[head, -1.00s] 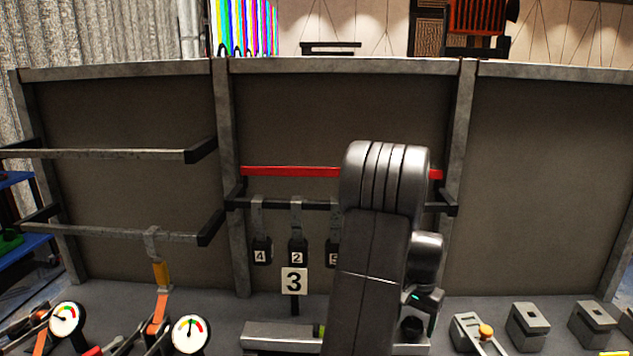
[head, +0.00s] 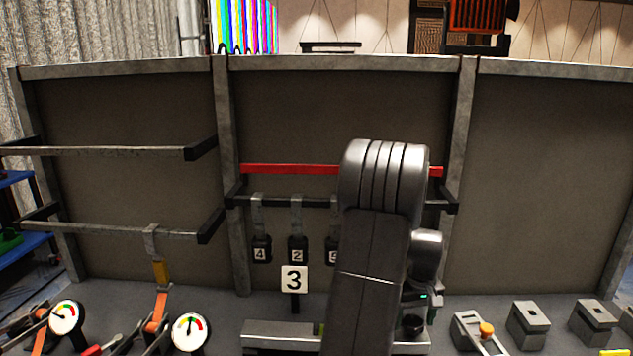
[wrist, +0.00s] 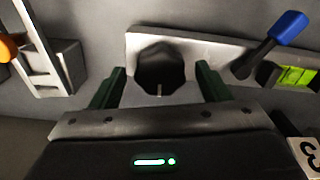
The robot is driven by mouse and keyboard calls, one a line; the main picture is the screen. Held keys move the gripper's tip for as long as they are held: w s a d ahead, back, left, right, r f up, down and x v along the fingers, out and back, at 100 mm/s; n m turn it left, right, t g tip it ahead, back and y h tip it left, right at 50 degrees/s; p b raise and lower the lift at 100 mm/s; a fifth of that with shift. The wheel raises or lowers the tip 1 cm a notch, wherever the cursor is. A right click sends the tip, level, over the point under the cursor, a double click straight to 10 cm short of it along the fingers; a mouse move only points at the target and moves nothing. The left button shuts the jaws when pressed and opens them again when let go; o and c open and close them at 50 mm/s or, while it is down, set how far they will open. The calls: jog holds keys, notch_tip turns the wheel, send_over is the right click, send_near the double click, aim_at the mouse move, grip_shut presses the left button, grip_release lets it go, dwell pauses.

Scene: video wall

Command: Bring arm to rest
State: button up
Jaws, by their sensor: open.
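My arm stands upright in front of the middle wall panel in the head view, and it hides part of the rail and bench behind it. My gripper shows in the wrist view (wrist: 158,90), with two green fingers apart. No object is held between them. A dark, roughly round part (wrist: 160,70) on a light grey plate (wrist: 215,52) shows beyond and between the fingers; I cannot tell how far away it is. In the head view the gripper fingers are not clear behind my arm.
Tags 4 (head: 261,249) and 2 (head: 297,249) hang from the dark rail above a sign 3 (head: 294,279). Gauges (head: 190,333) and tools stand at left. Grey blocks (head: 528,324) stand at right. A blue-tipped lever (wrist: 287,28) is near the right finger. The right panel is bare.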

jog(key=n, duration=0.3)
jog(key=shift+n, duration=0.4)
jog(key=shift+n+b, duration=0.45)
jog(key=shift+n, duration=1.75)
